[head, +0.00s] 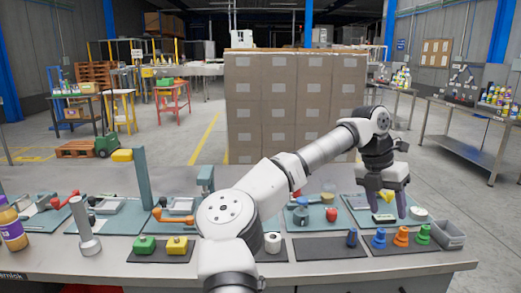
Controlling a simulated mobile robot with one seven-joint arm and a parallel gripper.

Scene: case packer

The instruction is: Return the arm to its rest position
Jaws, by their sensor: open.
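My arm reaches from the bottom middle of the head view up and to the right. Its end bends down at the right, where my gripper (387,212) points at the table. The jaws are open, one finger on each side. A small yellow, green and white item (384,218) shows at or below the fingertips on a teal mat. I cannot tell whether the fingers touch it. Nothing appears lifted off the table.
Stacked cartons (290,105) stand behind the bench. Air above its left half is mostly free.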

